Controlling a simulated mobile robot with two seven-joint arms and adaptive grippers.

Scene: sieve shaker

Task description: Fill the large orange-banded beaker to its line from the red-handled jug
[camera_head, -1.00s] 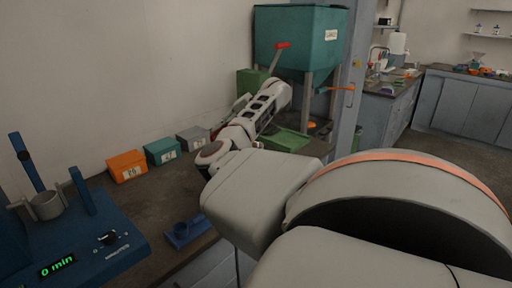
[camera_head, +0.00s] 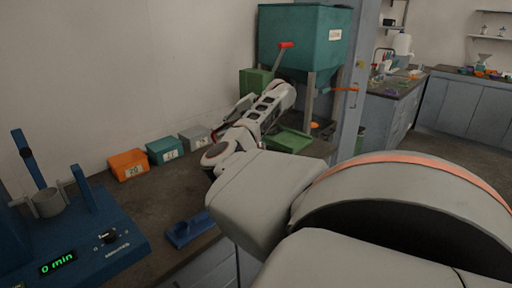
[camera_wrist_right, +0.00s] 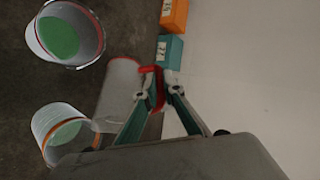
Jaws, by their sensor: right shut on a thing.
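In the right wrist view, my right gripper (camera_wrist_right: 158,91) is shut on the red handle (camera_wrist_right: 152,88) of a grey, see-through jug (camera_wrist_right: 120,82). The jug's lower end in the picture comes close to the rim of a pale beaker with an orange band (camera_wrist_right: 42,140); I cannot tell its tilt or whether they touch. Green shows inside that beaker. A second pale vessel with a reddish band (camera_wrist_right: 88,50) stands above it in the picture, also green inside. In the head view my right arm hides the jug and both vessels. My left gripper is out of view.
An orange box (camera_head: 128,165), a teal box (camera_head: 164,151) and a grey box (camera_head: 194,138) line the wall. A blue shaker (camera_head: 95,245) reading 0 min stands at left, with a small blue holder (camera_head: 190,228) beside it. A teal hopper (camera_head: 303,38) stands behind.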

